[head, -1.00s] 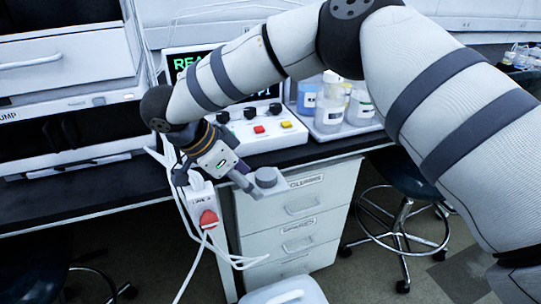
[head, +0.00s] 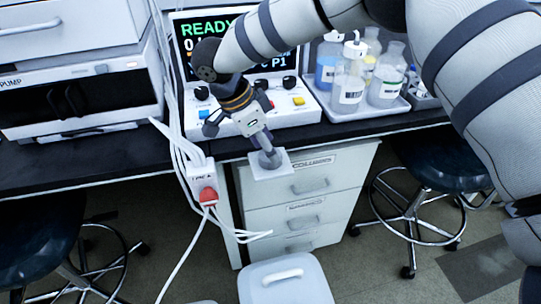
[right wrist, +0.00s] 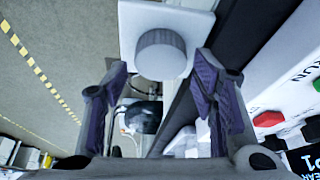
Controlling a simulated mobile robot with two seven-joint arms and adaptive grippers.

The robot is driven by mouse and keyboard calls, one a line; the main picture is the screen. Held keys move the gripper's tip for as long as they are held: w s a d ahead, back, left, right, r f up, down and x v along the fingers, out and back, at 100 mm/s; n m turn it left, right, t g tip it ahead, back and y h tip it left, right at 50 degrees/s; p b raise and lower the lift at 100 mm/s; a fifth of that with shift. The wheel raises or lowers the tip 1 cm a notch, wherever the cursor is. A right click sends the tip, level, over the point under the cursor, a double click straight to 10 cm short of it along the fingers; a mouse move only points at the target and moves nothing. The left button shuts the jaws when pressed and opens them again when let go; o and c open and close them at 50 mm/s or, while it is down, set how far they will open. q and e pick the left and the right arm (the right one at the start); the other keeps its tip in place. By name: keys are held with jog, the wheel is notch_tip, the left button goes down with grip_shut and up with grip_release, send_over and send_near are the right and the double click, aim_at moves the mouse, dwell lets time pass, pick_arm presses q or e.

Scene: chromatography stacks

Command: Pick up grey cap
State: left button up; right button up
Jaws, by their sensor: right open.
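The grey cap (head: 270,159) is a short ribbed cylinder on a small white plate (head: 284,168) at the front edge of the dark bench, above the drawers. In the right wrist view the cap (right wrist: 161,55) sits just ahead of and between my fingertips, with a gap on each side. My right gripper (head: 262,138) is open and empty, pointing down close to the cap in the head view. In the right wrist view both fingers of the gripper (right wrist: 160,82) stand apart. Whether they touch the plate I cannot tell. My left gripper is out of view.
A control box with knobs and buttons (head: 284,110) stands behind the plate, below a READY screen (head: 290,40). A tray of bottles (head: 352,112) is to the right. A red plug on a power strip (head: 208,195) and loose white cables hang to the left.

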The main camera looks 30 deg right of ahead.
jog(key=shift+x, duration=0.85)
jog(key=c, duration=0.7)
